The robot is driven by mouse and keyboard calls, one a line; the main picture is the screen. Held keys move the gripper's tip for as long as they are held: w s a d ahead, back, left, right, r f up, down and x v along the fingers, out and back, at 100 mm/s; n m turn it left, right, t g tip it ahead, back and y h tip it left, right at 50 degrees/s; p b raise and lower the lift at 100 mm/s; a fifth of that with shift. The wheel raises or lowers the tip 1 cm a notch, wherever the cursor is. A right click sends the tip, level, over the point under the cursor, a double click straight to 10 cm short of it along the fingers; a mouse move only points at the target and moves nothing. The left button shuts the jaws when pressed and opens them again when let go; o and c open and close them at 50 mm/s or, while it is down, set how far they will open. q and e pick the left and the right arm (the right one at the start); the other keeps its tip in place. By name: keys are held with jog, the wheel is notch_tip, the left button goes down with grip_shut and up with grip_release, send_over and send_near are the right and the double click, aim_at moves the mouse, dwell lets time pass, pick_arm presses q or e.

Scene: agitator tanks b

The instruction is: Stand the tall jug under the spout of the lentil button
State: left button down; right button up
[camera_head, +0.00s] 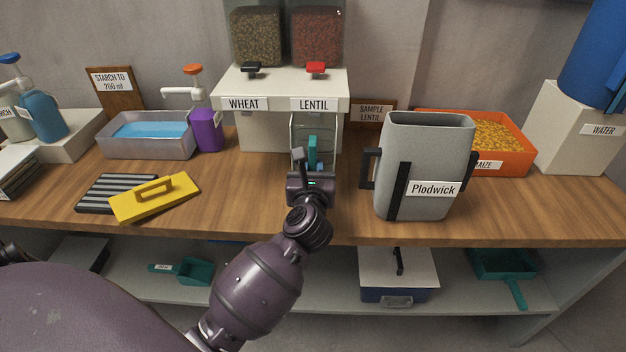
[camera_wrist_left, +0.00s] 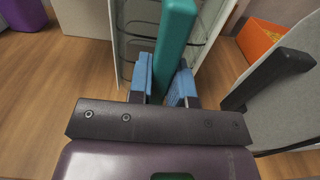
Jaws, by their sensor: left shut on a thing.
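The tall jug (camera_head: 328,130) is a clear vessel with a teal handle (camera_head: 312,149). It stands upright below the LENTIL label, in front of the dispenser's lower part. My left gripper (camera_head: 314,168) is shut on the teal handle from the front. In the left wrist view, the blue finger pads (camera_wrist_left: 164,82) sit on both sides of the handle (camera_wrist_left: 174,45), and the jug's clear wall (camera_wrist_left: 137,22) with dark lines shows behind. The red lentil button (camera_head: 317,68) is above the jug, on the white dispenser (camera_head: 280,88). The spout is hidden. My right gripper is not in view.
A grey Plodwick container (camera_head: 425,150) with black handles stands close on the right. An orange maize bin (camera_head: 510,165) is behind it. A purple pump bottle (camera_head: 206,132) and yellow trowel-like tool (camera_head: 155,198) are on the left. The wooden counter (camera_head: 245,195) is clear left of my gripper.

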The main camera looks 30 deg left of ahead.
pick_arm(q)
jog(key=shift+w+a, duration=0.1)
jog(key=shift+w, duration=0.1)
notch_tip(320, 180, down, 4)
jog(key=shift+r+b, duration=0.1)
jog(key=shift+b, duration=0.65)
jog(key=shift+r, duration=0.2)
jog(key=shift+f, duration=0.25)
jog(key=c, duration=1.1)
grip_release()
jog(key=shift+o, duration=0.2)
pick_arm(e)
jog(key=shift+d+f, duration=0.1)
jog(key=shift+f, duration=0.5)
pick_arm(q)
jog(key=shift+r, duration=0.2)
